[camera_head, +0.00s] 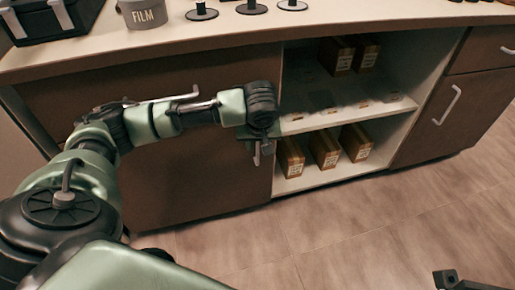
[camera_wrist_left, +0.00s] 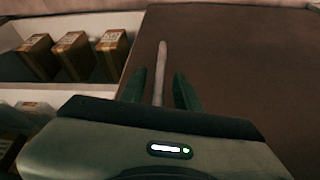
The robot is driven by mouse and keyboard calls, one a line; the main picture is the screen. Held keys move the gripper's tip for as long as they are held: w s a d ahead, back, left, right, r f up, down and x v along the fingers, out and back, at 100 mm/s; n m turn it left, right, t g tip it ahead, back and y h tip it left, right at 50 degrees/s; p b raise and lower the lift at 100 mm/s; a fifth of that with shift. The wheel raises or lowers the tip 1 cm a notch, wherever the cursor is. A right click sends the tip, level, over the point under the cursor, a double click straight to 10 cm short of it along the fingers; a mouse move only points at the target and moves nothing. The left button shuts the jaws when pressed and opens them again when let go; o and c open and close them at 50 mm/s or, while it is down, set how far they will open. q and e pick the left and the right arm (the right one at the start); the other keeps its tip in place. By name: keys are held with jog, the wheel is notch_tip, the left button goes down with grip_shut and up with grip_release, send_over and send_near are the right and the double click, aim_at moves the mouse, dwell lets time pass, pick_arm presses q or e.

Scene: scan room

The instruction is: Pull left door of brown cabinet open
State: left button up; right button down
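The left door (camera_head: 210,185) of the brown cabinet is a flat brown panel left of the open shelves, and looks shut. It fills the right of the left wrist view (camera_wrist_left: 240,70). My left gripper (camera_head: 261,153) is at the door's right edge, by the shelves. In the left wrist view its two dark green fingers (camera_wrist_left: 159,88) stand apart, with the pale bar handle (camera_wrist_left: 162,58) between them and gaps on both sides. The wrist hides part of the door in the head view. A dark piece at the bottom right is probably my right gripper (camera_head: 460,281), mostly cut off.
Open shelves (camera_head: 385,108) hold several brown boxes (camera_head: 325,148). Another brown door with a pale handle (camera_head: 447,105) is at the right. The countertop (camera_head: 225,27) carries a grey FILM container (camera_head: 143,14) and a black case. The floor (camera_head: 370,225) in front is clear.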

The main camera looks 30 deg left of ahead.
pick_arm(q)
jog(key=shift+x, duration=0.9)
grip_shut()
dwell(0.8)
